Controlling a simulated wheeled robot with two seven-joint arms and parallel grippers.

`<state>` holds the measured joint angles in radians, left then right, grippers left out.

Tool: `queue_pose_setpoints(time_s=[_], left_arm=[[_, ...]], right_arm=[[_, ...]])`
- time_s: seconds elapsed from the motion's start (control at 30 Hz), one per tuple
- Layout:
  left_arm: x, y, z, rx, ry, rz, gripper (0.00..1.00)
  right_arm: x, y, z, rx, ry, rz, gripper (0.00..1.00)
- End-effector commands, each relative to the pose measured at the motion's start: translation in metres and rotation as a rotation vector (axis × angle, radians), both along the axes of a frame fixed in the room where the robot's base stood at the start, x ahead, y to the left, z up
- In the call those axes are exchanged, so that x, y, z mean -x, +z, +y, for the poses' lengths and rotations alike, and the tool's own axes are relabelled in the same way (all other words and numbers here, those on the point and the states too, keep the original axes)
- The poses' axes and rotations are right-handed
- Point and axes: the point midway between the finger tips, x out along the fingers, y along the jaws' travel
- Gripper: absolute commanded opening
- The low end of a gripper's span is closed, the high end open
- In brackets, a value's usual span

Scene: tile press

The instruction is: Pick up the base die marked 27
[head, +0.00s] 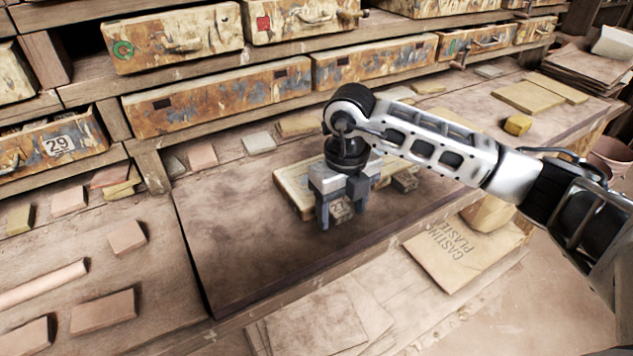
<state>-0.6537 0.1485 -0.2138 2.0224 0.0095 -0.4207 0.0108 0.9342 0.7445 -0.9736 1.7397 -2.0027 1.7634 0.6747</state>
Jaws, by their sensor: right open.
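My right gripper (342,205) points down over the dark work board, fingers apart. A small grey-brown block with the number 27, the base die (341,211), shows between and behind its fingers. Most of the die is hidden by the gripper, and I cannot tell whether a finger touches it. A pale flat slab (291,192) lies beside and behind the gripper, partly covered by it. Another small dark block (405,183) sits to the right of the gripper. My left gripper is not in view.
The dark board (235,260) is clear at its left and front. Small tiles (259,143) lie along its back edge, below drawers (220,98). A yellow block (517,125) is at the right. A paper bag (460,250) labelled casting plaster lies in front.

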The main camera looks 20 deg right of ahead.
Motion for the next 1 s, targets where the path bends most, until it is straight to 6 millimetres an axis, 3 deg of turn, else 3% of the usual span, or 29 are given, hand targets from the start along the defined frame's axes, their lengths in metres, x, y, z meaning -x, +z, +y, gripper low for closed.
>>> queue_pose_setpoints(time_s=[0.2, 0.4, 0.43, 0.77, 1.0], left_arm=[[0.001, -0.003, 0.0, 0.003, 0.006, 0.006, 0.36], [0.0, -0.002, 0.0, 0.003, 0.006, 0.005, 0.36], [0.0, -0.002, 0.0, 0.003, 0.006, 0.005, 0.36], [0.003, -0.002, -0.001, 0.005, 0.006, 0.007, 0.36], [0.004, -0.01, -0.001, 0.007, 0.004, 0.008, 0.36]], right_arm=[[0.0, -0.001, 0.0, 0.0, 0.0, -0.001, 0.59], [0.0, -0.001, 0.0, 0.0, 0.0, -0.001, 0.03], [0.0, -0.001, 0.0, 0.0, 0.0, -0.001, 0.0], [-0.001, 0.004, 0.0, -0.002, 0.0, -0.007, 0.0], [-0.003, 0.03, 0.0, -0.002, -0.001, -0.013, 0.0]])
